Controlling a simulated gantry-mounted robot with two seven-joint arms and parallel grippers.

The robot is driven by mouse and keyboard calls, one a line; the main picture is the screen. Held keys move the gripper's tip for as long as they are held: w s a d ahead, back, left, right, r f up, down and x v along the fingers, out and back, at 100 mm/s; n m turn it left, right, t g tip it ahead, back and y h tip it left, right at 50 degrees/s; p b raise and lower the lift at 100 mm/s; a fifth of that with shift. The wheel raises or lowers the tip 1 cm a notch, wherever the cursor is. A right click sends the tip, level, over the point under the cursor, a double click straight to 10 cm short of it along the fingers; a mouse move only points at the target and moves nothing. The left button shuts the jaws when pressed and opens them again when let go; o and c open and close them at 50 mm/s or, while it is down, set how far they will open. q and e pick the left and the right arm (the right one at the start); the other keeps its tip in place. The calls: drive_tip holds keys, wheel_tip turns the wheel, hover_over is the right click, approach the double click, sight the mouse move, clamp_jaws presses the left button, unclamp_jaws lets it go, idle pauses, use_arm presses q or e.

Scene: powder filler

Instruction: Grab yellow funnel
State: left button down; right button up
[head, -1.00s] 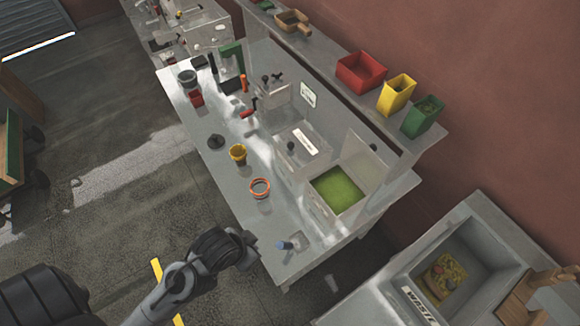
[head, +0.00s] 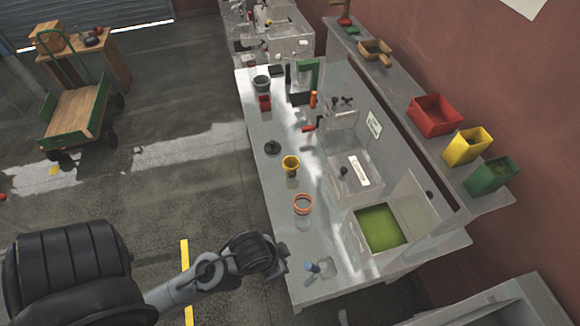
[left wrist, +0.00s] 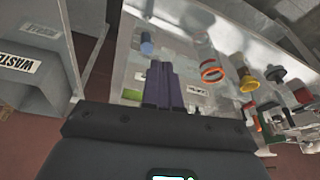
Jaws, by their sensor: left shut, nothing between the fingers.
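The yellow funnel (head: 291,164) stands upright on the metal table, left of the filling machine in the head view. It also shows in the left wrist view (left wrist: 246,80), to the right of the fingers. My left gripper (head: 281,272) is at the table's near left edge, well apart from the funnel. In the left wrist view its dark fingers (left wrist: 160,84) are together, with nothing between them. My right gripper is not in view.
An orange-rimmed clear jar (head: 302,204) stands between the funnel and my left gripper. A blue-topped item (head: 313,267) is near the table's front. A black knob-like piece (head: 273,147) is behind the funnel. The powder filler (head: 352,170) with its green-filled bin (head: 380,228) bounds the right side.

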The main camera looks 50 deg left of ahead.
use_arm(q)
drive_tip(key=c, duration=1.8)
unclamp_jaws()
drive_tip(key=shift+c, duration=0.2)
drive_tip(key=o, duration=1.8)
drive_tip(key=shift+o, duration=0.2)
drive_tip(key=shift+w, duration=0.1)
